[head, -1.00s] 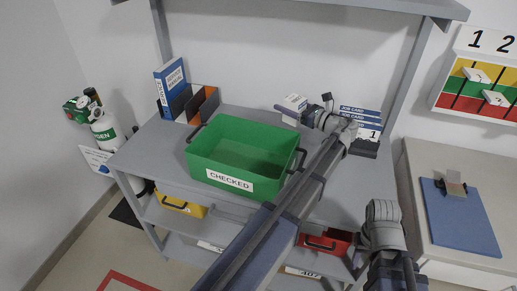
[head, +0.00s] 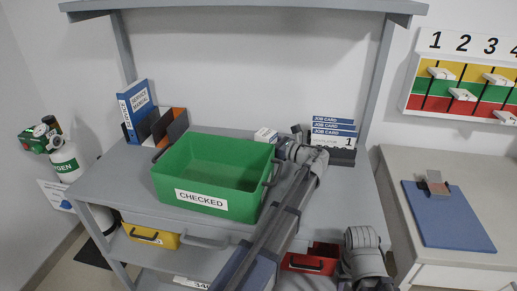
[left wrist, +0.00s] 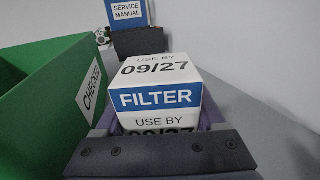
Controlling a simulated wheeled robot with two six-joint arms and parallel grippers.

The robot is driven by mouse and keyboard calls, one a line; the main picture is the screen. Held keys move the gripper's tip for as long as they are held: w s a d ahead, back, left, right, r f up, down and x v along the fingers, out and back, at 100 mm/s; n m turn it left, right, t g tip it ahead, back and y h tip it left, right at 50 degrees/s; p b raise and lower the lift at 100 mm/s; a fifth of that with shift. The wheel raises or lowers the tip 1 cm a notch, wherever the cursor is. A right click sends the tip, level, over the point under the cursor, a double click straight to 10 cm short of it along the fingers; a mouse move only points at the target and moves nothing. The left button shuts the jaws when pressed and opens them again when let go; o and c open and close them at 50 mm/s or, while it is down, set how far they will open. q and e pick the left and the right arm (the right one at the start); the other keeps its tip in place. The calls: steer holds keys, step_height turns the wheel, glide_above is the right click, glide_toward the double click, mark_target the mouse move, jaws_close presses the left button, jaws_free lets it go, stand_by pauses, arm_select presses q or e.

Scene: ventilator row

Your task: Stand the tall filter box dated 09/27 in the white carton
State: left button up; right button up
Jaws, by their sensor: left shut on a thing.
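The filter box is white with a blue FILTER band and reads USE BY 09/27 in the left wrist view (left wrist: 160,75). It also shows small in the head view (head: 265,134), just behind the green bin's back right corner. My left gripper (head: 279,142) is shut on it, with a dark finger on each side in the wrist view. Whether the box touches the shelf top is hidden. I cannot make out a white carton in either view.
The green CHECKED bin (head: 201,197) stands close beside the held box. Job cards (head: 333,133) stand in a rack at right. A blue service manual (head: 138,110) and file holders (head: 170,125) stand at left. A blue clipboard (head: 447,215) lies on the right-hand counter.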

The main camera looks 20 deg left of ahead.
arm_select(q)
steer(key=shift+f+b, duration=0.35)
steer(key=shift+f, duration=0.45)
steer(key=shift+f, duration=0.2)
steer(key=o, duration=1.3)
steer(key=shift+r, duration=0.25)
steer(key=d, duration=0.4)
steer(key=s+d, duration=0.1)
steer(key=d, duration=0.3)
steer(key=s+d, duration=0.1)
steer(key=d, duration=0.3)
